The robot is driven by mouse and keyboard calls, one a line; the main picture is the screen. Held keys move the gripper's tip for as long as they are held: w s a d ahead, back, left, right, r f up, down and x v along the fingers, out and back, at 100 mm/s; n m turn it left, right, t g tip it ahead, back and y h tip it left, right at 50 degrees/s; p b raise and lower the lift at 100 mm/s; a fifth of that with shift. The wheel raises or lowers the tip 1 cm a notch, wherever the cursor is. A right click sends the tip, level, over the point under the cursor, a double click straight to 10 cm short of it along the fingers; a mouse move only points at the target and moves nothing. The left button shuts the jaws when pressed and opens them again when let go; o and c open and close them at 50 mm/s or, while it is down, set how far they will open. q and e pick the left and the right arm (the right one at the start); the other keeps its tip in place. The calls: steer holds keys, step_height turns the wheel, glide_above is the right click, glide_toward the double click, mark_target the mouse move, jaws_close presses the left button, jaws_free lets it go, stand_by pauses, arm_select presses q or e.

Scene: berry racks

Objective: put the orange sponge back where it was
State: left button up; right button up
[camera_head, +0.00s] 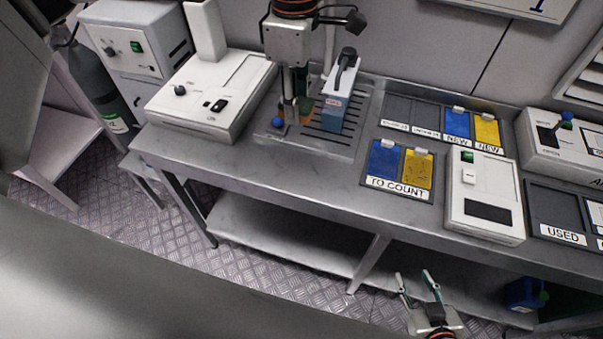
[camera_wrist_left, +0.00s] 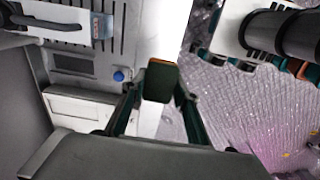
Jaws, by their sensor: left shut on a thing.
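My left gripper (camera_head: 293,118) is low over the slotted metal tray (camera_head: 344,148) on the bench, its fingers pointing down. It is shut on the orange sponge (camera_head: 307,104), which shows as a small orange and green patch beside the fingers. In the left wrist view the sponge (camera_wrist_left: 161,80) sits between the fingertips, with a dark green face and an orange edge. I cannot tell if it touches the tray. My right gripper (camera_head: 418,284) is open and empty in front of the bench, above the lower shelf.
A white device (camera_head: 215,95) is at left. The "TO COUNT" tray (camera_head: 367,181) and a white box (camera_head: 484,181) are further right.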

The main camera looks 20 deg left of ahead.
mark_target(298, 174)
arm_select(q)
step_height(298, 174, down, 20)
steer(key=shift+r, duration=0.1)
stand_by(0.5)
steer(key=shift+f, duration=0.2)
steer(key=o, duration=1.1)
steer(key=shift+c, duration=0.2)
steer(key=shift+r, duration=0.1)
step_height(298, 174, up, 12)
steer(key=shift+r, duration=0.15)
